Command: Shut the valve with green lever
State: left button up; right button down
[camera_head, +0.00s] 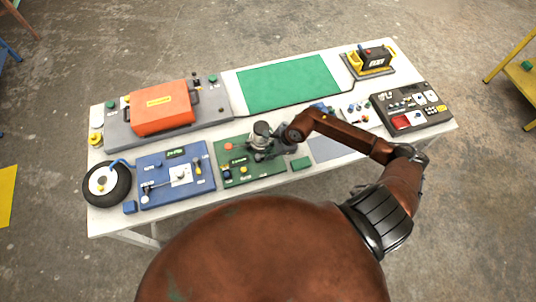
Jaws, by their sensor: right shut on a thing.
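A green board (232,176) with small valve parts lies at the front middle of the white table. My right gripper (262,148) is over the upper right part of this board. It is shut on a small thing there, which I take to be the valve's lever. The gripper hides most of that part, and the lever's colour and angle cannot be made out. An orange-red knob (229,147) and a yellow part (244,169) show on the board to the left of the gripper. My left gripper does not show.
A blue panel (205,182) and a black wheel (107,185) are to the left. An orange case (162,114) and a green mat (288,84) are behind. A dark control panel (411,119) and a yellow-black device (372,58) are at right.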

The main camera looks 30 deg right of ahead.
jog(key=c, duration=2.2)
grip_release()
